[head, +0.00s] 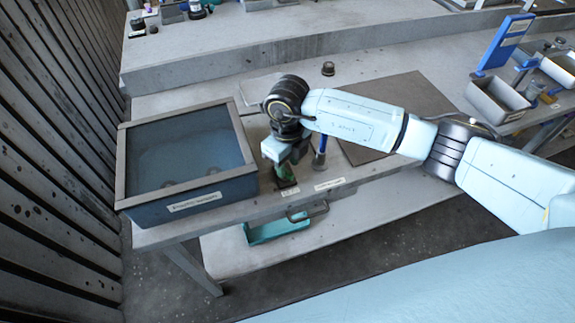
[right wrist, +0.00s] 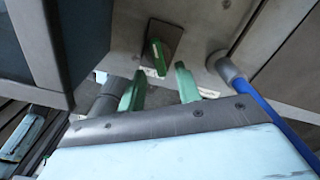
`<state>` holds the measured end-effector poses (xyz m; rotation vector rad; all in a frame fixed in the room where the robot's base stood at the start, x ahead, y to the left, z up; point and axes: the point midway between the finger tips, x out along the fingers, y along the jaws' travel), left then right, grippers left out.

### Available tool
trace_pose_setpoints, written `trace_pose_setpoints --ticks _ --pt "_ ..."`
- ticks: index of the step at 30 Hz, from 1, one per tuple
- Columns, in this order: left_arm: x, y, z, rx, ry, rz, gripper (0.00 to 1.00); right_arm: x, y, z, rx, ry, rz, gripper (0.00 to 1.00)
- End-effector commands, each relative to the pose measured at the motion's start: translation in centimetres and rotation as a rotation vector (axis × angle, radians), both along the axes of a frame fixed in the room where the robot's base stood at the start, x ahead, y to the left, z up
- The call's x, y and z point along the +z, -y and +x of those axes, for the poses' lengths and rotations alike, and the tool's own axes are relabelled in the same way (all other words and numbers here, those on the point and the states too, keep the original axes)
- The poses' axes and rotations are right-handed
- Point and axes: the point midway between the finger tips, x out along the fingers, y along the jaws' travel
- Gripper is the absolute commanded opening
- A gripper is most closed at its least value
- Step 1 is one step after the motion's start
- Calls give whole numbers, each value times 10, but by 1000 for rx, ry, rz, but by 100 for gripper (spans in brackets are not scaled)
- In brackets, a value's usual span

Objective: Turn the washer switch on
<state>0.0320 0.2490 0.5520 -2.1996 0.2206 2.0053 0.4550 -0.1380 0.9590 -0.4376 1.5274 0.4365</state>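The washer (head: 185,155) is a dark blue box with a grey-framed glassy top at the left of the table. The switch (right wrist: 158,56) is a green lever on a dark plate (right wrist: 166,34), beside the washer in the right wrist view. In the head view my gripper mostly hides it. My right gripper (head: 284,168) points down over the switch from above. In the right wrist view its two green fingers (right wrist: 160,87) are apart and empty, with the switch beyond the gap between them; I see no contact. My left gripper is out of view.
A blue rod with a grey collar (head: 320,150) stands close right of the gripper; it also shows in the right wrist view (right wrist: 270,120). A dark mat (head: 415,95), a small knob (head: 328,69) and grey bins (head: 497,100) lie farther right. A teal tray (head: 280,226) sits on the lower shelf.

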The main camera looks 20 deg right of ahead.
Motion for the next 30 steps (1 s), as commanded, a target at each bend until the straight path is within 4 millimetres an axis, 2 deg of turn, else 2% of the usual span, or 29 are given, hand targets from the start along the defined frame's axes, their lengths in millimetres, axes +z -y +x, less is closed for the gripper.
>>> trace_pose_setpoints --ticks 6,15,23,30 --pt "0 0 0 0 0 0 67 -20 0 0 -1 -1 1 34" --pt "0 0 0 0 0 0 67 -22 0 0 0 1 1 34" --pt "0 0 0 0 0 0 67 -21 0 0 0 1 1 1" --pt "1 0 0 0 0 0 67 -21 0 0 -5 1 2 0"
